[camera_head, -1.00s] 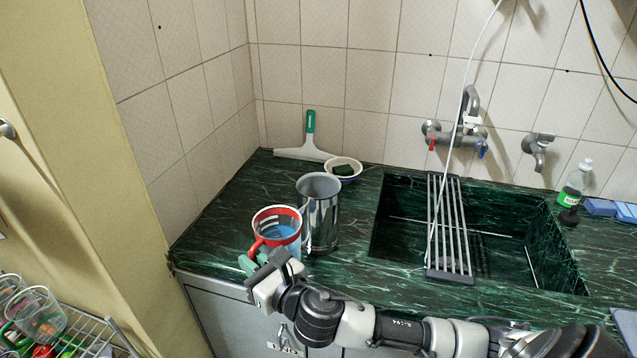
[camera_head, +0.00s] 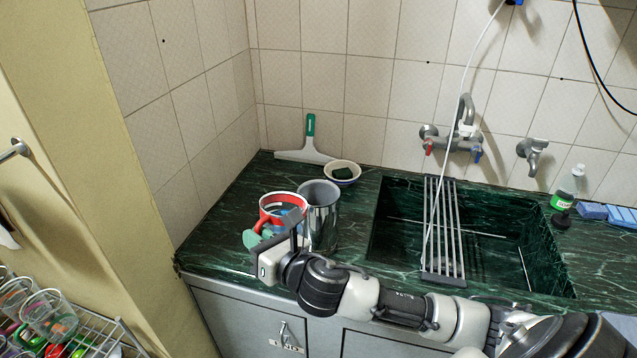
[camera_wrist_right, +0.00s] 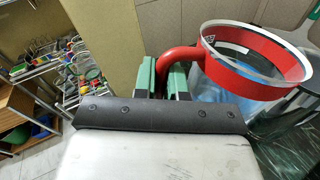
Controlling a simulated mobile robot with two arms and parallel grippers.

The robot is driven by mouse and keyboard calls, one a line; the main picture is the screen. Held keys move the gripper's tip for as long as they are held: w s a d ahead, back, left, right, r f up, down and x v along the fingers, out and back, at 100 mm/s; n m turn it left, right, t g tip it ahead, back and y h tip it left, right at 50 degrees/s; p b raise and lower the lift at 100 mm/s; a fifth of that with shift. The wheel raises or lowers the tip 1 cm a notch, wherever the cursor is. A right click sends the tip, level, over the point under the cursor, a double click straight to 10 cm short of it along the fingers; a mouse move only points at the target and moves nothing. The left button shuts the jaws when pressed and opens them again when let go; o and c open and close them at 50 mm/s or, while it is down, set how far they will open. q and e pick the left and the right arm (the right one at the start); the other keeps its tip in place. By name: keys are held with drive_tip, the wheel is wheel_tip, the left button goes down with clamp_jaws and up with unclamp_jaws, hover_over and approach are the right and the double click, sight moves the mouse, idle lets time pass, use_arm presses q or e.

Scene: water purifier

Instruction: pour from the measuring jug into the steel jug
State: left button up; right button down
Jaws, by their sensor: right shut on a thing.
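The measuring jug (camera_head: 278,204) is clear with a red rim band and red handle, and holds bluish water. It stands close to the left of the steel jug (camera_head: 322,226), an open shiny cylinder on the counter. My right gripper (camera_head: 262,238) is shut on the red handle; in the right wrist view its green fingers (camera_wrist_right: 161,78) sit on either side of the handle beside the measuring jug (camera_wrist_right: 255,65). The jug looks near upright; whether its base touches the counter is hidden by my arm. The steel jug is partly visible at the right there. My left gripper is not in view.
The green marble counter (camera_head: 215,237) has free room left of the jugs. A bowl (camera_head: 343,172) with a dark sponge and a squeegee (camera_head: 308,146) are behind them. The sink (camera_head: 500,235) with a rack (camera_head: 442,230) lies right. A wire shelf with glasses (camera_head: 48,315) is lower left.

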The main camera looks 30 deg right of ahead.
sight(266, 217)
drive_tip(key=shift+w+d+r+m+g+p, duration=0.1)
drive_tip(key=shift+w+d+r+m+p, duration=0.15)
drive_tip(key=shift+d+r+m+p, duration=0.4)
drive_tip(key=shift+w+d+r+m+g+p, duration=0.1)
drive_tip(key=shift+w+d+r+m+p, duration=0.2)
drive_tip(key=shift+r, duration=0.55)
drive_tip(key=shift+w+d+r+m+g+p, duration=0.1)
drive_tip(key=shift+w+d+r+m+p, duration=0.05)
drive_tip(key=shift+d+r+m+p, duration=0.5)
drive_tip(key=shift+w+d+r+m+g+y+p, duration=0.15)
drive_tip(key=shift+w+d+r+m+g+p, duration=0.15)
drive_tip(key=shift+d+r+m, duration=0.3)
drive_tip(key=shift+w+d+r+m+g+y+p, duration=0.15)
drive_tip(key=shift+w+d+r+m, duration=0.25)
drive_tip(key=shift+d+m, duration=0.25)
drive_tip(key=shift+w+d+r+m, duration=0.1)
drive_tip(key=shift+w+d+m, duration=0.05)
drive_tip(key=shift+d+m, duration=0.25)
drive_tip(key=shift+w+d+r+m, duration=0.1)
drive_tip(key=shift+d+m, duration=0.15)
drive_tip(key=shift+m, duration=0.2)
drive_tip(key=shift+w+d+r+m+g+y+p, duration=0.15)
drive_tip(key=shift+d+r+m+p, duration=0.2)
drive_tip(key=shift+r, duration=0.1)
drive_tip(key=shift+w+d+r+m+g+y+p, duration=0.1)
drive_tip(key=shift+w+d+r+m+y+p, duration=0.05)
drive_tip(key=shift+d+r+m+p, duration=0.2)
